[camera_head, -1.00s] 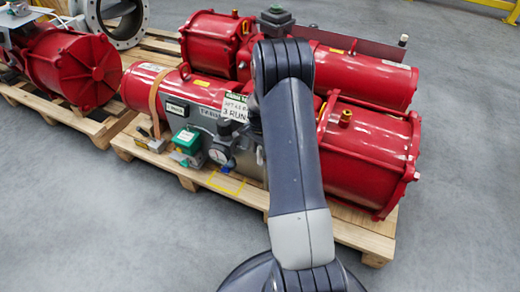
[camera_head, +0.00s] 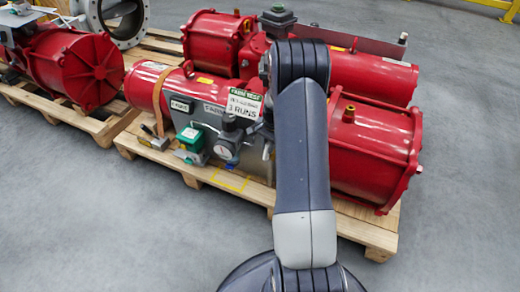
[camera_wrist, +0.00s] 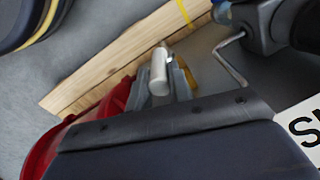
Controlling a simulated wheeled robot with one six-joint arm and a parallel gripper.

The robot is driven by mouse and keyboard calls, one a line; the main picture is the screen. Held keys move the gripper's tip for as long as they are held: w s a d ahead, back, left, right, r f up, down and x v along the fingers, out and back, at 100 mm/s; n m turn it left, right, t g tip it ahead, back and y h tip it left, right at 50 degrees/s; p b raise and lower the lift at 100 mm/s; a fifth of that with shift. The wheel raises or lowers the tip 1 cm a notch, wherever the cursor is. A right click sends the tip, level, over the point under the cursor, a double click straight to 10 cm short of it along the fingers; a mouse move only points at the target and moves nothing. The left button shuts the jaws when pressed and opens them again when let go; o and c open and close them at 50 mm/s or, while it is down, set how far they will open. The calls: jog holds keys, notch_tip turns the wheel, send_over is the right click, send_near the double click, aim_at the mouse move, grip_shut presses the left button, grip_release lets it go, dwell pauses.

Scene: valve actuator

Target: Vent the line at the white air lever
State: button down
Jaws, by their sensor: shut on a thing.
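The white air lever (camera_wrist: 159,70) shows in the wrist view as a short white cylinder with a metal stem behind it. My gripper (camera_wrist: 161,86) has its grey fingers on both sides of the lever, shut on it near its rounded end. In the head view my own arm hides the gripper and the lever. The red valve actuator (camera_head: 376,157) with its grey control panel lies on a wooden pallet (camera_head: 352,237).
In the wrist view a bent metal rod (camera_wrist: 231,62) is close right of the lever. A second red actuator (camera_head: 75,68) stands left. Grey floor in front is clear.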

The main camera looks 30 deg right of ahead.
jog(key=shift+s+d+f+t+y+b, duration=0.3)
jog(key=shift+s+t+y+b, duration=0.1)
jog(key=shift+s+b, duration=0.1)
jog(key=shift+s+d+r+t, duration=0.1)
jog(key=shift+s+d+t, duration=0.1)
jog(key=shift+t, duration=0.1)
jog(key=c, duration=1.3)
grip_release()
jog(key=p+v, duration=0.2)
jog(key=v, duration=0.8)
jog(key=shift+d+r+p, duration=0.15)
jog(key=shift+r+p, duration=0.25)
